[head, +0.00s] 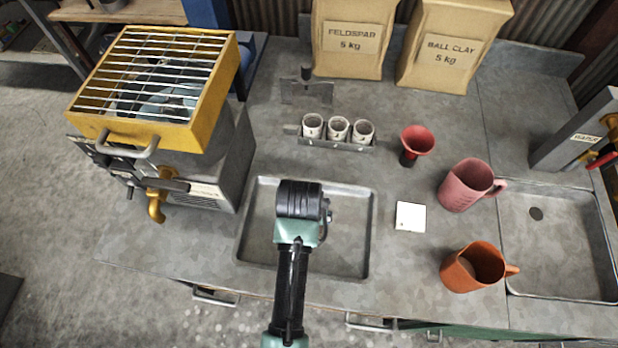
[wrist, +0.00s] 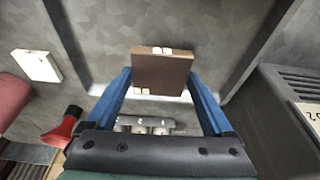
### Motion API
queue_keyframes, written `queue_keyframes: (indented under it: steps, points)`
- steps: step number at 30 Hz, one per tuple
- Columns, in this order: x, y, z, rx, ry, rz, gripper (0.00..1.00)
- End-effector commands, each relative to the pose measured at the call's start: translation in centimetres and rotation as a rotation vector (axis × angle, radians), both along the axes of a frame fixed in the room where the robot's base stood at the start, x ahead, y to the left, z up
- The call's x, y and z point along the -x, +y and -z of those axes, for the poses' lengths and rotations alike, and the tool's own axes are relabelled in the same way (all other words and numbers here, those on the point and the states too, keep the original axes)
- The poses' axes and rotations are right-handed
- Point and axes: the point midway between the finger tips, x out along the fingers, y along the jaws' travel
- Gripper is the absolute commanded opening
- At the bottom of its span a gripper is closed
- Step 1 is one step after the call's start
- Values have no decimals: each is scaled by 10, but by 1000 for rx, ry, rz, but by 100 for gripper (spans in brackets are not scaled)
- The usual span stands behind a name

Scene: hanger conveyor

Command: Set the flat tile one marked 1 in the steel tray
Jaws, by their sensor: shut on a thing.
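In the wrist view, my gripper (wrist: 160,88) is shut on a flat brown square tile (wrist: 163,72) with small pale bits at its edges. No number can be read on its visible face. The steel tray (head: 372,225) is a shallow rimmed tray on the bench in the head view. My gripper is above the tray there, and my wrist hides the held tile. A second, white tile (head: 410,217) lies flat on the bench just right of the tray, with a small mark near its lower edge; it also shows in the wrist view (wrist: 37,66).
A yellow-topped grated machine (head: 155,85) stands left of the tray. A rack of three white cups (head: 338,130) and a red funnel (head: 417,140) are behind it. A pink mug (head: 466,186) and an orange mug (head: 472,268) stand right, before the sink (head: 550,255).

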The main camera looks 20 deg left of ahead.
Motion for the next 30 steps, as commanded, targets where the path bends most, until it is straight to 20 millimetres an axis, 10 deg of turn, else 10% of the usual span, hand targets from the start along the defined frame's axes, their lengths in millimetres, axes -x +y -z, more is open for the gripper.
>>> queue_keyframes:
  steps: [13,26,27,30]
  points:
    - [0,-1,53,1,0,1,14]
    - [-1,-1,60,-1,-3,1,14]
    - [0,-1,60,-1,-2,1,92]
    - [0,-1,60,-1,-2,1,100]
